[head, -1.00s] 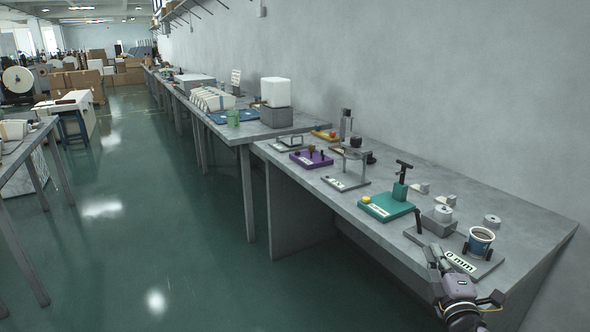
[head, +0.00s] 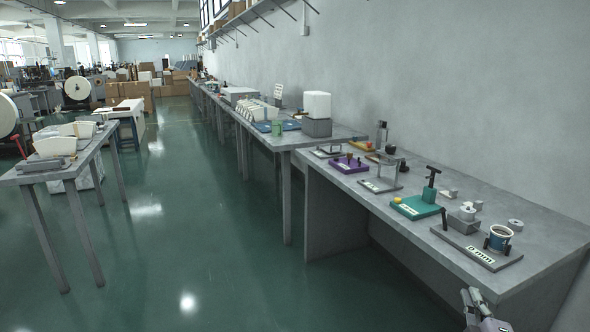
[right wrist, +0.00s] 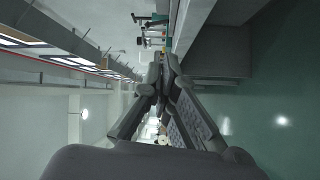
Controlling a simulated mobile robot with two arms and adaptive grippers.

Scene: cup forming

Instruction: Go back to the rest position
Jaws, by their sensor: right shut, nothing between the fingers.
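My right gripper (head: 478,302) shows at the bottom right of the head view, in front of the near edge of the workbench and clear of it. In the right wrist view its fingers (right wrist: 166,60) come together at the tips with nothing between them. The gripper is shut and empty. The workbench (head: 440,262) runs along the wall on the right. My left gripper is in neither view.
A teal base (head: 415,207) with an upright tool and a purple tray (head: 349,164) stand farther along the bench. A second table (head: 30,178) with white bins is at the left. The green floor (head: 190,250) between them is clear.

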